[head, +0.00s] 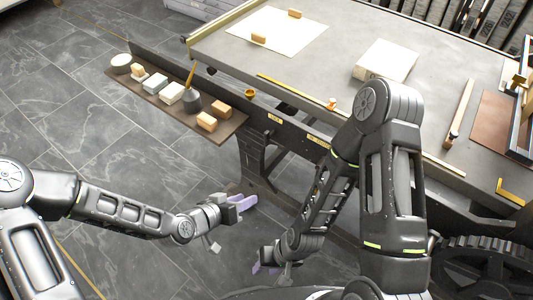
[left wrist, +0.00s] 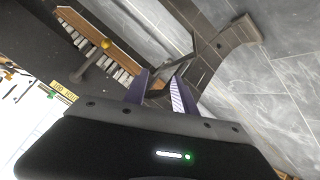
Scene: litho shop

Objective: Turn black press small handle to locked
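The black press has a wide grey bed (head: 330,62) across the upper right of the head view, on a dark frame with curved legs (head: 262,150). A small brass-yellow knob (head: 250,93) shows at its near side. In the left wrist view a yellow knob (left wrist: 105,44) tops a short grey lever, up and left of the fingers. I cannot tell for sure which part is the small handle. My left gripper (head: 243,204) is in the air before the press leg, its purple fingers apart and empty. My right gripper (head: 266,269) is low near my base, partly hidden.
A side shelf (head: 228,127) with several blocks and a dark pot of tools juts out left of the press. Paper and a pale block (head: 385,60) lie on the bed. A toothed gear (head: 490,250) is at lower right. Tiled floor at left is clear.

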